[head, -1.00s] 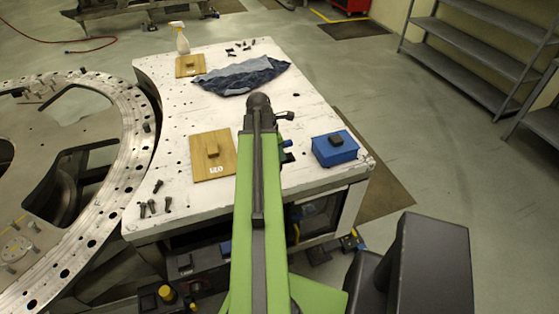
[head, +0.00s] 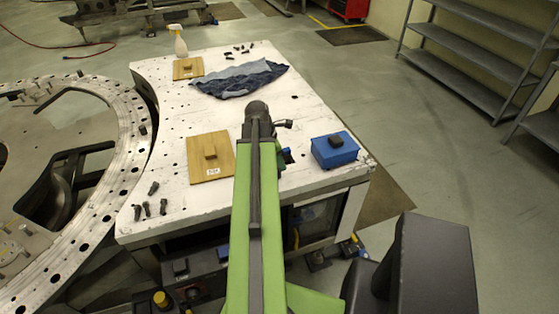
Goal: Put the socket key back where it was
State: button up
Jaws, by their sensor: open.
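My green arm reaches forward over the white worktable (head: 310,95). Its dark end is over the middle of the table, and my gripper (head: 284,148) is mostly hidden behind the arm; its jaws are open. Small dark and blue parts show just right of the arm, too small to tell apart. I cannot make out the socket key for certain; the arm may hide it. A blue box (head: 322,155) with a black piece on top stands at the right edge.
A crumpled denim cloth (head: 235,82) lies farther back. Behind it are a second wooden board (head: 181,73), a spray bottle (head: 179,42) and several dark bolts (head: 238,50). More bolts (head: 148,208) lie front left. The big drilled ring (head: 128,130) adjoins the table's left side.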

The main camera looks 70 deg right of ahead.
jog(key=p+v, duration=1.2)
jog(key=shift+r, duration=0.25)
jog(key=shift+f, duration=0.15)
jog(key=shift+w, duration=0.2)
jog(key=w+a+m+t, duration=0.2)
jog(key=w+a+m, duration=0.2)
jog(key=w+a, duration=2.25)
jog(key=w+a+m+y, duration=0.1)
jog(key=w+a+m, duration=0.1)
jog(key=a, duration=1.2)
jog(key=w+a+m+y, duration=0.1)
jog(key=w+a, duration=0.3)
jog(key=a, duration=1.1)
jog(key=shift+a+f+m+t, duration=0.2)
jog(key=shift+f+m+t, duration=0.1)
jog(key=shift+f+m, duration=0.15)
